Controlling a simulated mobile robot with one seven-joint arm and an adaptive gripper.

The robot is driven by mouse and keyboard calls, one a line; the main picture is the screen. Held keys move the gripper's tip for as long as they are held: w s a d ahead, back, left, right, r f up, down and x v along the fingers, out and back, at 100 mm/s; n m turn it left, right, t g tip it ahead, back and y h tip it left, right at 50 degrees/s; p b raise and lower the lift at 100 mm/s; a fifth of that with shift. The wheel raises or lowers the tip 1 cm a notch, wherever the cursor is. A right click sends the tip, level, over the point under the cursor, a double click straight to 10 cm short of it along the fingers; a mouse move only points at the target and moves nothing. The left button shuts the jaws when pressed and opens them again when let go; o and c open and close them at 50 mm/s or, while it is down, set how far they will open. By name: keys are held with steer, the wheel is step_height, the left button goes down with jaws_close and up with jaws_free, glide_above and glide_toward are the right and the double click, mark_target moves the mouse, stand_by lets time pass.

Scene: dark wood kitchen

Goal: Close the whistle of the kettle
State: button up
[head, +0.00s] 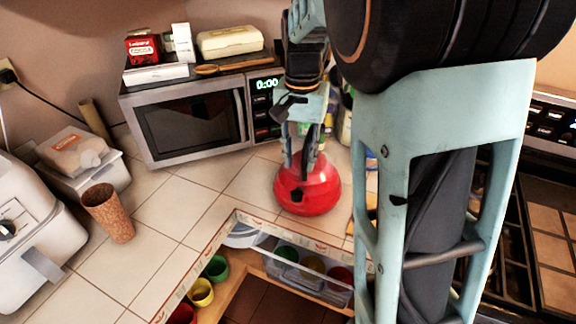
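The red kettle (322,192) stands upright on the tiled counter, right of the microwave. A small dark patch shows on its near side; I cannot tell whether it is the spout opening or the whistle. My gripper (302,168) points down at the top of the kettle, and its fingers overlap the kettle's upper part in the picture. The fingers hide the top and the handle area. I cannot tell whether they touch the kettle, or how far apart they are. The whistle's position is not clear.
A microwave (190,122) with boxes on top stands behind left. A cork-coloured cup (108,212) and a white appliance (28,235) are at left. Below the counter edge is an open shelf with coloured cups (201,292). A stove (548,235) lies right. Tiles left of the kettle are clear.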

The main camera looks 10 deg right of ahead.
mark_target(298, 196)
step_height(298, 196, down, 10)
steer(key=shift+r, duration=0.25)
steer(key=shift+c, duration=0.3)
jaws_close()
